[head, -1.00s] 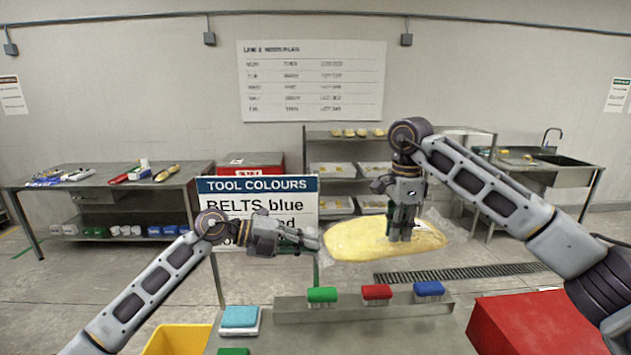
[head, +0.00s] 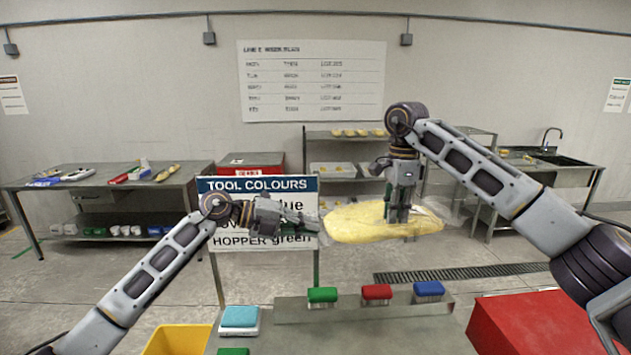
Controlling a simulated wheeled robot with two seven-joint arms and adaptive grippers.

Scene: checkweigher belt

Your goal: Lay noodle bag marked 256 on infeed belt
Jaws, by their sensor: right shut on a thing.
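A large clear bag of yellow noodles (head: 362,225) hangs in the air in front of the robot, lying nearly flat. My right gripper (head: 398,215) points down and is shut on the top of the bag, right of its middle. My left gripper (head: 312,230) points right, with its fingertips close to the bag's left end; whether they touch it or are open cannot be told. No number is readable on the bag. An infeed belt cannot be made out in this view.
Below is a grey bench (head: 350,334) with green (head: 322,295), red (head: 377,293) and blue (head: 429,290) brushes on its ledge. A yellow bin (head: 178,340) and a red box (head: 535,325) flank it. A tool colours sign (head: 258,184) stands behind my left gripper.

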